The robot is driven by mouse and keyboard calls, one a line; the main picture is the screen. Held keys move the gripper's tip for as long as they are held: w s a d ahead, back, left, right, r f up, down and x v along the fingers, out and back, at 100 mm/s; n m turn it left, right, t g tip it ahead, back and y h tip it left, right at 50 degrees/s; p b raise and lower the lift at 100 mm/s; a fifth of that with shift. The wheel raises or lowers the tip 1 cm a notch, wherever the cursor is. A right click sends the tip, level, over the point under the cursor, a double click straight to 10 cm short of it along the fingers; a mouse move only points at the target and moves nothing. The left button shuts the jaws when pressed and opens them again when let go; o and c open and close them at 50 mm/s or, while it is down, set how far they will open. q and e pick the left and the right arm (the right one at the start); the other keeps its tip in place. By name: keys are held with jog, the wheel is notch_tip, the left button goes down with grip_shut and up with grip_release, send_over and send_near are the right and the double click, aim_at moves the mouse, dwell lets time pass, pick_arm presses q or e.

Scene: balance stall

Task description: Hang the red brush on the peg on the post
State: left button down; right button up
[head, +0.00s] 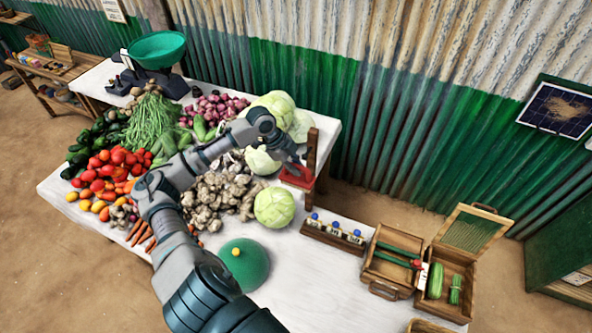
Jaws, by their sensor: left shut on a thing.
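My left arm reaches across the table from the bottom, and its gripper (292,166) is shut on the red brush (297,178). The brush is at the lower part of the brown wooden post (311,152), on its left side in the picture. I cannot tell whether the brush touches the post. The peg is not clear to me, being small or hidden behind the gripper and brush. My right gripper is not in view.
Cabbages (275,207) and ginger (218,195) lie close around the gripper. A green dome (245,265) sits nearer. A rack of blue-capped bottles (333,232), an open wooden box (391,262) and a lidded case (462,255) stand right. The front white tabletop (325,290) is clear.

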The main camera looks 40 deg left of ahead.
aim_at(306, 155)
pick_arm(q)
jog(key=shift+w+a, duration=0.35)
jog(key=shift+w, duration=0.3)
jog(key=w, duration=0.2)
jog(key=w+a, duration=0.1)
jog(key=w, duration=0.1)
jog(key=w+a, duration=0.1)
jog(key=shift+w+f+p, duration=0.35)
jog(key=shift+w+f, duration=0.05)
jog(key=shift+a+r, duration=0.1)
jog(key=shift+r, duration=0.05)
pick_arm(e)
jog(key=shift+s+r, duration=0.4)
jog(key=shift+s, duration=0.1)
